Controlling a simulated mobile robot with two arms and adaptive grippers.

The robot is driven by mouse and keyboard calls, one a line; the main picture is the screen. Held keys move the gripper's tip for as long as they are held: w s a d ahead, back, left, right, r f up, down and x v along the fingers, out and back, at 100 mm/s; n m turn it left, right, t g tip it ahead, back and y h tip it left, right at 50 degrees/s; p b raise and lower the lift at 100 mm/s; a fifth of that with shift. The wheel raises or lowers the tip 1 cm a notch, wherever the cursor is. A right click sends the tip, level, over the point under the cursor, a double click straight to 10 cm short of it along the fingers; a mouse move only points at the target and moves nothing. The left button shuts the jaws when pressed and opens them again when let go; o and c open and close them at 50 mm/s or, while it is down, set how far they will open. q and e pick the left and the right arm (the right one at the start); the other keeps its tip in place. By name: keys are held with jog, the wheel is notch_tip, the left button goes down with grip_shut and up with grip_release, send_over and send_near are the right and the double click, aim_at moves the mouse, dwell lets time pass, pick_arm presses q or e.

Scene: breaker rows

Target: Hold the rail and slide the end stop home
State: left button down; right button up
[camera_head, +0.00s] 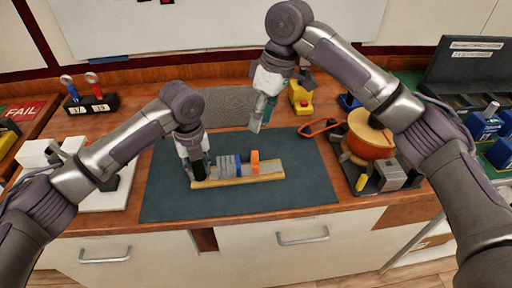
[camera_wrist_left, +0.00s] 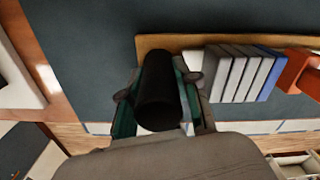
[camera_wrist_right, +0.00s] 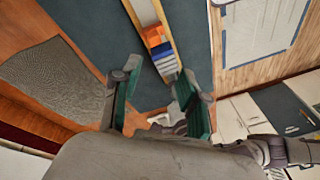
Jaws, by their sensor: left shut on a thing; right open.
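The rail (camera_head: 268,171) lies on a yellowish base on the dark mat. Grey modules (camera_head: 226,165) and a blue one (camera_head: 238,168) stand side by side on its left half. The orange end stop (camera_head: 255,161) stands on the rail just right of the blue module, with a small gap that shows in the left wrist view. My left gripper (camera_head: 197,172) is shut on a black upright handle (camera_wrist_left: 158,90) at the rail's left end. My right gripper (camera_head: 257,121) is open and empty, above and behind the rail. The orange end stop (camera_wrist_right: 158,42) shows beyond its fingers.
A grey textured pad (camera_head: 222,106) lies behind the mat (camera_head: 310,190). A small stand with red and blue tools (camera_head: 92,103) is at back left. The mat right of the rail is clear.

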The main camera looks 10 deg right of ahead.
aim_at(255, 152)
jog(key=f+m+h, duration=0.1)
jog(key=f+m, duration=0.2)
jog(key=a+f+m, duration=0.1)
jog(key=f+m, duration=0.2)
jog(key=f, duration=0.1)
jog(key=f+m+h, duration=0.1)
jog(key=f+m, duration=0.3)
jog(key=shift+a+h, duration=0.25)
jog(key=shift+h, duration=0.05)
jog(key=shift+c, duration=0.4)
jog(key=shift+w, duration=0.1)
grip_shut()
